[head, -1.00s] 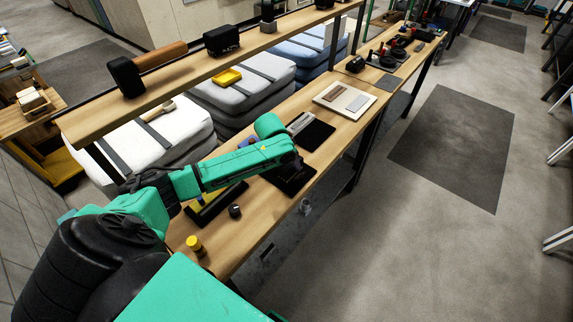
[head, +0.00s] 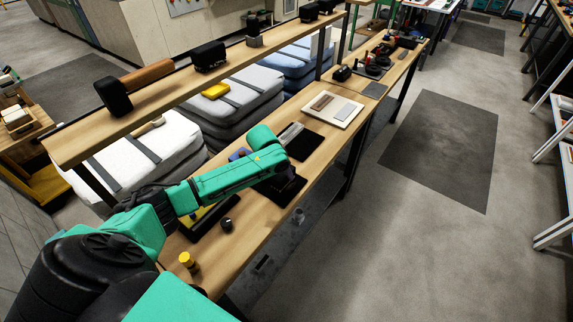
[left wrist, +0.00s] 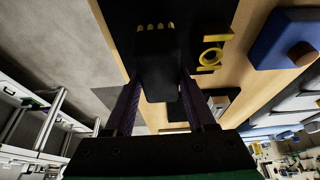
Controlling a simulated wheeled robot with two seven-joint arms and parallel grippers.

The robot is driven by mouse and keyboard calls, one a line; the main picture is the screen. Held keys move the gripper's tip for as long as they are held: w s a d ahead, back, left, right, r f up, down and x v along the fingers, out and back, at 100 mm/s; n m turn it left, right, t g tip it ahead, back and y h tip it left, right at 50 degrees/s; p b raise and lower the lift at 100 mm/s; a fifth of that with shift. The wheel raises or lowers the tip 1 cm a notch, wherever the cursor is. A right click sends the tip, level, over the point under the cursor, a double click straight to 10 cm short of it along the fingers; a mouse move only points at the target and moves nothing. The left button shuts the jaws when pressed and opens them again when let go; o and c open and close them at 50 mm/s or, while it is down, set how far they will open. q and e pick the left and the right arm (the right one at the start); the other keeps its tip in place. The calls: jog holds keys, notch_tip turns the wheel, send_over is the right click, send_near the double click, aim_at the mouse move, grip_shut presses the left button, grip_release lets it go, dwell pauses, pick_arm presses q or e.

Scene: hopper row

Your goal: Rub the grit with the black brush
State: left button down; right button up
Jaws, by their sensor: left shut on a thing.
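My left gripper (head: 284,172) is over a black mat (head: 291,194) on the wooden bench. In the left wrist view, my left gripper (left wrist: 160,88) is shut on a black block-shaped thing, which looks like the black brush (left wrist: 157,70). Short gold tufts (left wrist: 155,27) show at its far end. Whether the brush touches the mat, I cannot tell. In the head view the brush is hidden or lost against the dark mat. I cannot make out any grit. My right gripper is not in view.
A blue block with a brown knob (left wrist: 270,38) lies beside the mat. A black tray (head: 205,222), a dark knob (head: 227,225) and a yellow cylinder (head: 188,261) stand nearer. A second dark mat (head: 309,147) and a white board (head: 345,103) lie farther along. A raised shelf (head: 160,107) runs behind.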

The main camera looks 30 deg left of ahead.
aim_at(276, 180)
pick_arm(q)
jog(key=shift+s, duration=0.25)
jog(key=shift+w, duration=0.1)
jog(key=shift+f+b, duration=0.35)
jog(key=shift+f, duration=0.2)
jog(key=shift+r, duration=0.15)
jog(key=s+p, duration=0.2)
jog(key=shift+s+a+p, duration=0.1)
jog(key=shift+a+p, duration=0.05)
jog(key=shift+p, duration=0.15)
jog(key=shift+s, duration=0.3)
jog(key=shift+s+f, duration=0.1)
jog(key=shift+f, duration=0.2)
